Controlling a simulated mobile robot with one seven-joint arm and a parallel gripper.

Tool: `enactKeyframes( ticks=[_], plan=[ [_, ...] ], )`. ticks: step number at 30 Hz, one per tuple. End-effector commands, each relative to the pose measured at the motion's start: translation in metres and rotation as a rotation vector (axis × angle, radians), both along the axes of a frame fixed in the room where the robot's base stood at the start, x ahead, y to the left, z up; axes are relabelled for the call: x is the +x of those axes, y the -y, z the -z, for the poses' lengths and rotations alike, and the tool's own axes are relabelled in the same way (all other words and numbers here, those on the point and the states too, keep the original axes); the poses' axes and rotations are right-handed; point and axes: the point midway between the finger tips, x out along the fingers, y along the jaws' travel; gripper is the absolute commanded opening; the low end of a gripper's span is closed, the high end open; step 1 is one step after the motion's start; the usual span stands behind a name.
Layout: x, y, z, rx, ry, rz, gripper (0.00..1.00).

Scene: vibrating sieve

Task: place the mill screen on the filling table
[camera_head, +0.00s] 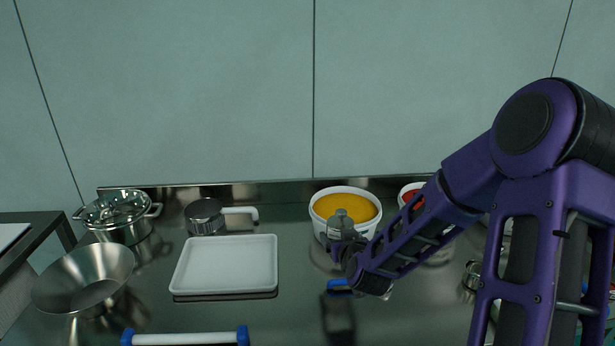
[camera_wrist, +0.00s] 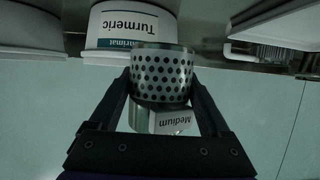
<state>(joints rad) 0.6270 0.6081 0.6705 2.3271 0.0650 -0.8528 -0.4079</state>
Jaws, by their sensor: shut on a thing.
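The mill screen (camera_wrist: 162,75) is a small metal cylinder with rows of round holes. It sits between the two fingers of my gripper (camera_wrist: 163,92), which is shut on it. A part marked "Medium" (camera_wrist: 172,122) shows directly by it in the wrist view, upside down. In the head view my gripper (camera_head: 345,243) holds the screen (camera_head: 341,222) in front of a white tub of orange-yellow powder (camera_head: 350,198). The screen appears above the steel table (camera_head: 290,315), apart from its top. I cannot tell from the pictures which surface is the filling table.
A white tray (camera_head: 226,240) lies left of my gripper. A tub with red contents (camera_head: 412,194) is partly behind my arm. A dark side table (camera_head: 35,235) is at far left.

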Motion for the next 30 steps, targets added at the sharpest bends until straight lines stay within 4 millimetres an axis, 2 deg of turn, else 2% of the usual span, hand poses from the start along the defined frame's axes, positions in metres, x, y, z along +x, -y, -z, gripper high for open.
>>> enactKeyframes(
  ticks=[3,6,10,23,26,30],
  plan=[
    [-0.022,-0.002,0.009,0.0,-0.005,0.021,0.0],
    [-0.036,-0.001,0.016,-0.003,-0.003,0.036,0.0],
    [-0.044,-0.001,0.021,-0.009,0.001,0.044,0.0],
    [-0.043,0.002,0.021,-0.006,0.004,0.049,0.0],
    [-0.037,0.004,0.013,-0.008,0.009,0.041,0.0],
    [-0.015,0.014,-0.018,-0.011,0.016,0.015,0.0]
  ],
)
